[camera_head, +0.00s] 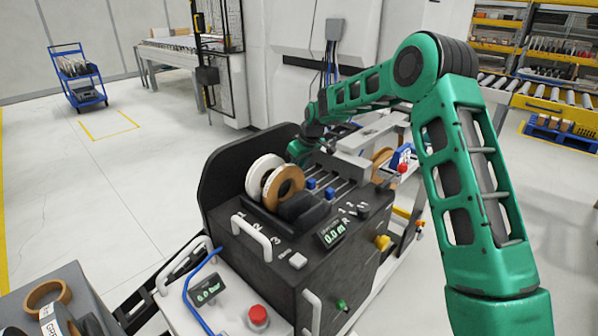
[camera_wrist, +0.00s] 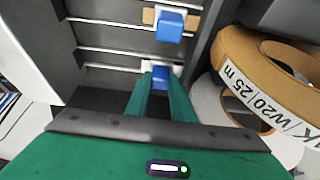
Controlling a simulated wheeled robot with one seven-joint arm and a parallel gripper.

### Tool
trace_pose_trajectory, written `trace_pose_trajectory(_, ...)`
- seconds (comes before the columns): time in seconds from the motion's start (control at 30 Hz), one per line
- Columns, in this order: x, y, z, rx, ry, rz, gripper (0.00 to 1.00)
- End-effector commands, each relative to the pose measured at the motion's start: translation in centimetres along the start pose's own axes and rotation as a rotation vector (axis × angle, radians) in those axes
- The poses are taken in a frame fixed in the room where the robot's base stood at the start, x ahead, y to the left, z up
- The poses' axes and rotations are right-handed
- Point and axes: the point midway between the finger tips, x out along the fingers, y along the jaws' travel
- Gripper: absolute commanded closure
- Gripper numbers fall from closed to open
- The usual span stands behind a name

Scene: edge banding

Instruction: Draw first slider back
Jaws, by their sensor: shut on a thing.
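Blue sliders sit on parallel metal rails on top of the black machine. In the head view, one blue slider (camera_head: 311,183) and another blue slider (camera_head: 330,193) show near the front ends of the rails. In the wrist view, my gripper (camera_wrist: 161,74) is shut on a blue slider (camera_wrist: 159,82), one green finger on each side. A second blue slider (camera_wrist: 170,26) stands apart from it, farther up the picture. In the head view my arm reaches over to the machine's far side, and my fingertips are hidden there.
A white tape roll (camera_head: 262,172) and a brown tape roll (camera_head: 284,186) stand beside the rails. The brown roll (camera_wrist: 262,85) is close to my fingers' right in the wrist view. A grey block (camera_head: 343,163) lies across the rails. Displays and a red button (camera_head: 258,315) are in front.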

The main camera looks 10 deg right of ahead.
Motion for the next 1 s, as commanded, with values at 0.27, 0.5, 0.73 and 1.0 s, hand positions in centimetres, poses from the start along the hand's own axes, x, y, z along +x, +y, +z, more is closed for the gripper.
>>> trace_pose_trajectory(0.27,0.1,-0.5,-0.1,-0.006,0.001,-0.008,0.59)
trace_pose_trajectory(0.5,0.0,-0.4,0.0,-0.006,-0.001,-0.008,0.59)
trace_pose_trajectory(0.73,-1.7,-0.3,-0.5,-0.007,0.002,-0.006,0.59)
trace_pose_trajectory(1.0,-5.2,0.2,-1.1,-0.008,0.002,-0.005,0.59)
